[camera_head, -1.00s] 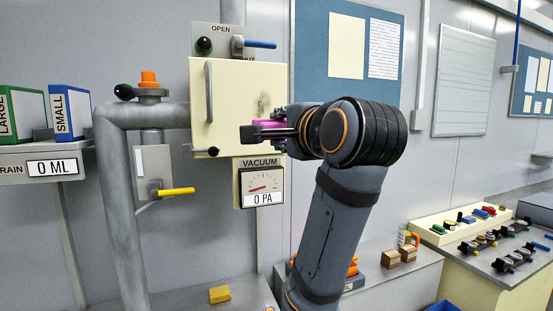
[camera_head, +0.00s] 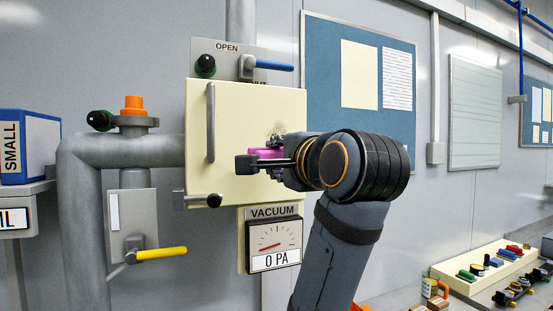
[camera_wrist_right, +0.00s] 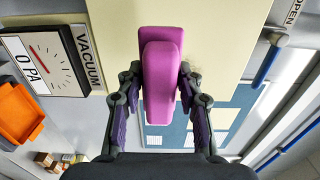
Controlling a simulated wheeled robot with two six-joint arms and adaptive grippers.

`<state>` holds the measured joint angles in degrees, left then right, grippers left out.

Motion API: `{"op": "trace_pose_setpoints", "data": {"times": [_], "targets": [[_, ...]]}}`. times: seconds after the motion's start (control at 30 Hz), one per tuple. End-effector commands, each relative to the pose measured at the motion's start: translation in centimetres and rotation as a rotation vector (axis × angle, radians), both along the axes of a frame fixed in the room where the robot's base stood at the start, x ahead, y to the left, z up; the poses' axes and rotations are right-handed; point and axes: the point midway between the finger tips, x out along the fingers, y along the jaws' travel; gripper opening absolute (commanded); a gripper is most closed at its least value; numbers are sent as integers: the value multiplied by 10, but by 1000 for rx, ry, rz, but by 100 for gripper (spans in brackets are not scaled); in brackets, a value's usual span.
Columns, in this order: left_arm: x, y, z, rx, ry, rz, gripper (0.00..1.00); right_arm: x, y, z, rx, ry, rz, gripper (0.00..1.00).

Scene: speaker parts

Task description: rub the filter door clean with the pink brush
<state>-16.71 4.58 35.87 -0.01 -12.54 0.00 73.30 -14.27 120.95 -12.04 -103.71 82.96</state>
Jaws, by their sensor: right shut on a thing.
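The cream filter door (camera_head: 235,130) is closed on the wall box, with a grey vertical handle at its left. A dark smudge (camera_head: 277,130) shows on its right part, partly hidden by my gripper. My right gripper (camera_head: 262,160) is in front of the door's right half, shut on the pink brush (camera_head: 266,153). In the right wrist view the brush (camera_wrist_right: 160,75) sits between both fingers, its wide end over the cream door (camera_wrist_right: 215,30). I cannot tell whether it touches the door. My left gripper is not in view.
Above the door is a panel with a blue lever (camera_head: 268,66). The vacuum gauge (camera_head: 273,245), reading 0 PA, hangs below. A pipe with a yellow valve lever (camera_head: 160,253) stands left. A bench with parts (camera_head: 485,262) is at the lower right.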

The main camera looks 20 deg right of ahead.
Motion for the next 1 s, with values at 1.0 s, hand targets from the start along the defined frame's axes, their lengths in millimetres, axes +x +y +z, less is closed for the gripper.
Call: {"op": "trace_pose_setpoints", "data": {"times": [1.0], "targets": [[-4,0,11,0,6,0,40,60,2,0,0,-1,0,0]]}}
